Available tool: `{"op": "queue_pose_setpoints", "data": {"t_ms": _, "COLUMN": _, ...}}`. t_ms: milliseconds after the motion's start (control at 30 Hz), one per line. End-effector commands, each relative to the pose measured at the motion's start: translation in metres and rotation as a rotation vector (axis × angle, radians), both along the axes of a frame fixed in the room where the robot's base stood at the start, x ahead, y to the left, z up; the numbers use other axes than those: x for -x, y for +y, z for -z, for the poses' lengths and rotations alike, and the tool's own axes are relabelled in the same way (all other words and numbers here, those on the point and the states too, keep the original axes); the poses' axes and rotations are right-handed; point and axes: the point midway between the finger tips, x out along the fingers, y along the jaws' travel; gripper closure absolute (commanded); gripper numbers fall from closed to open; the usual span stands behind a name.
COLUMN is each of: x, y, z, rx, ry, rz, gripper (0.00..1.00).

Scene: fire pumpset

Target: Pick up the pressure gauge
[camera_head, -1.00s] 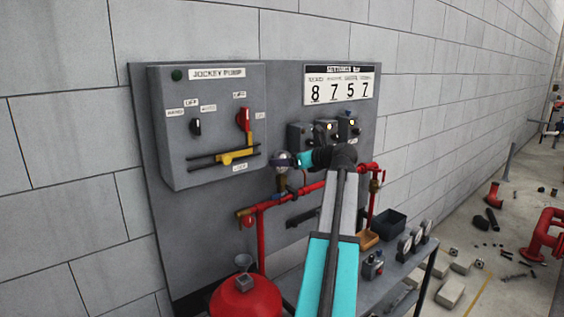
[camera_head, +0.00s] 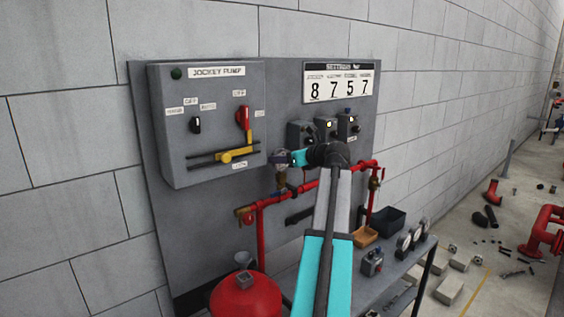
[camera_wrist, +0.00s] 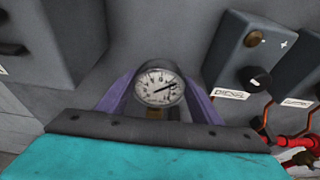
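The pressure gauge (camera_wrist: 160,87) has a round white dial with a dark pointer and dark rim. In the head view my gripper (camera_head: 283,159) is at the gauge (camera_head: 279,159), in front of the panel above the red pipe. My gripper partly hides the gauge there.
A grey jockey pump box (camera_head: 208,120) is close on the left. Several small switch boxes (camera_head: 325,130) are on the right.

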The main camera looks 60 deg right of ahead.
Motion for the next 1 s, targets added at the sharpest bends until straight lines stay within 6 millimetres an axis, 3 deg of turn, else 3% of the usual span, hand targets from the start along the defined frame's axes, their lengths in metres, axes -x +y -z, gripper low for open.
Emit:
{"op": "queue_pose_setpoints", "data": {"t_ms": 33, "x": 0.000, "y": 0.000, "z": 0.000, "rx": 0.000, "ry": 0.000, "rz": 0.000, "gripper": 0.58}}
{"op": "queue_pose_setpoints", "data": {"t_ms": 100, "x": 0.000, "y": 0.000, "z": 0.000, "rx": 0.000, "ry": 0.000, "rz": 0.000, "gripper": 0.69}}
{"op": "queue_pose_setpoints", "data": {"t_ms": 567, "x": -0.001, "y": 0.000, "z": -0.006, "rx": 0.001, "ry": -0.001, "rz": -0.001, "gripper": 0.69}}
{"op": "queue_pose_setpoints", "data": {"t_ms": 900, "x": -0.001, "y": -0.001, "z": -0.036, "rx": 0.003, "ry": -0.001, "rz": -0.001, "gripper": 0.69}}
{"op": "queue_pose_setpoints", "data": {"t_ms": 1000, "x": 0.018, "y": -0.002, "z": -0.035, "rx": 0.001, "ry": -0.002, "rz": 0.003, "gripper": 0.69}}
